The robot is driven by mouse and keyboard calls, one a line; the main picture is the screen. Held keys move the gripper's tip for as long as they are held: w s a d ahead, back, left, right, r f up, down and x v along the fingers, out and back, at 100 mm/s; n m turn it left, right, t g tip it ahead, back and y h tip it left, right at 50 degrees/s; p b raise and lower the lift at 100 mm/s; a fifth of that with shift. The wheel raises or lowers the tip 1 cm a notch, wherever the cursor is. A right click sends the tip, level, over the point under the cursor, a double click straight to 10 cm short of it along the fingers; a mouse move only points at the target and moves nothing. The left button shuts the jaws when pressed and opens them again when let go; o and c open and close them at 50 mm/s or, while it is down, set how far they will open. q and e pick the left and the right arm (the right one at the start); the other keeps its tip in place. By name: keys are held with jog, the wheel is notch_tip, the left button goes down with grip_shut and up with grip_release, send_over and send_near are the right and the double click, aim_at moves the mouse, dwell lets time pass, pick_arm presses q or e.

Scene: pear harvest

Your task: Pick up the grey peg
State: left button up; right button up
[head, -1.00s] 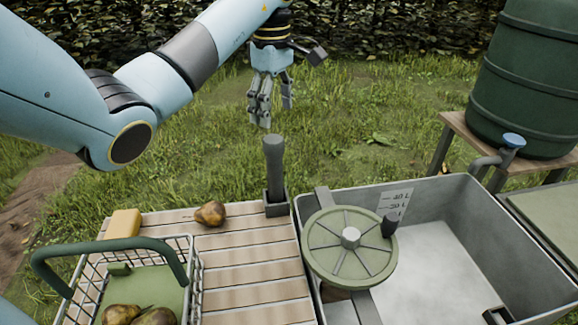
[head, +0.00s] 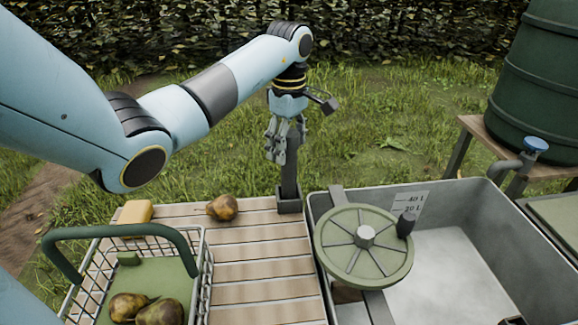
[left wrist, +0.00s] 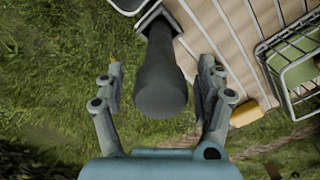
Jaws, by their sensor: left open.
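The grey peg (head: 290,165) stands upright in a dark square socket (head: 289,199) at the far right corner of the slatted table. My left gripper (head: 281,152) is open and points down beside the peg's upper part, overlapping it in the head view. In the left wrist view the peg (left wrist: 162,85) shows from above, its round top lying between the two spread fingers (left wrist: 160,88), with gaps on both sides. I cannot tell how far the fingertips reach down along it. My right gripper is not in view.
A slatted table (head: 258,252) bears a pear (head: 222,207), a yellow block (head: 135,212) and a wire basket (head: 205,285) with pears. At right is a grey tub (head: 480,200) with a green handwheel (head: 340,255). A green barrel (head: 540,100) stands behind.

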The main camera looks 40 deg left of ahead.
pick_arm(q)
jog(key=c, duration=0.4)
grip_shut()
